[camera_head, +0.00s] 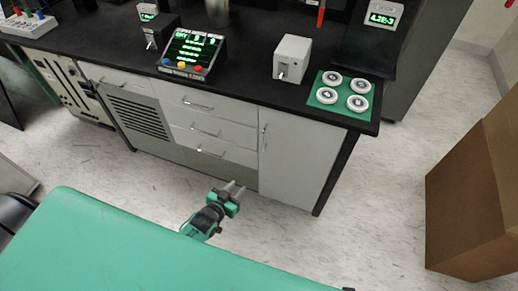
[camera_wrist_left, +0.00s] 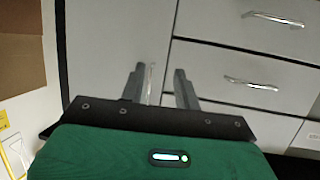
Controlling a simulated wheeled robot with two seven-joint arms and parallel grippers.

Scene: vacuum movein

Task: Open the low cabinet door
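The low cabinet door (camera_head: 300,160) is a plain light grey panel at the right end of the bench, and it looks shut. Its upright metal handle (camera_head: 264,137) is near the door's left edge. My left gripper (camera_head: 238,187) is open and empty, low in front of the cabinet. In the left wrist view the door (camera_wrist_left: 110,45) fills the upper left. The handle (camera_wrist_left: 149,82) shows between the two fingers of the left gripper (camera_wrist_left: 160,85), closer to the left finger. I cannot tell how far the fingertips are from it. My right gripper is not in view.
Drawers with bar handles (camera_head: 213,130) adjoin the door on the left. The black benchtop (camera_head: 240,85) holds a display box (camera_head: 192,52), a white box (camera_head: 292,57) and a green mat (camera_head: 323,100) with white discs. A brown box (camera_head: 470,200) stands right. The floor before the door is clear.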

